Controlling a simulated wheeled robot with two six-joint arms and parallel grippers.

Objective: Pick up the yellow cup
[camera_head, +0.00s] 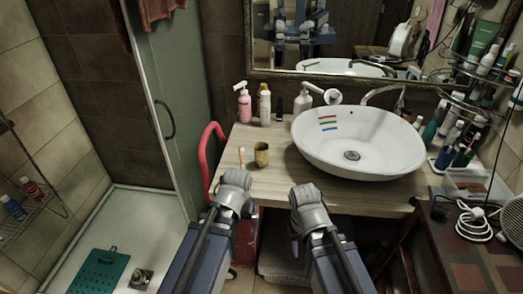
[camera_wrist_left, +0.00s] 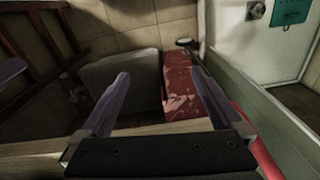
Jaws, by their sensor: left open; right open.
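A small yellow-brown cup (camera_head: 262,154) stands upright on the left part of the wooden counter (camera_head: 290,180), left of the white basin. My left gripper (camera_head: 236,181) is just in front of the cup, near the counter's front edge, and apart from it. In the left wrist view my left gripper (camera_wrist_left: 158,95) is open with nothing between its fingers; the cup does not show there. My right gripper (camera_head: 307,194) is at the counter's front edge, right of the left one; its fingers are mostly hidden by the wrist.
A toothbrush (camera_head: 241,157) is close left of the cup. A white basin (camera_head: 360,160) fills the counter's middle and right. A pink bottle (camera_head: 245,106) and other bottles stand behind. A red curved rail (camera_head: 208,150) borders the counter's left side.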

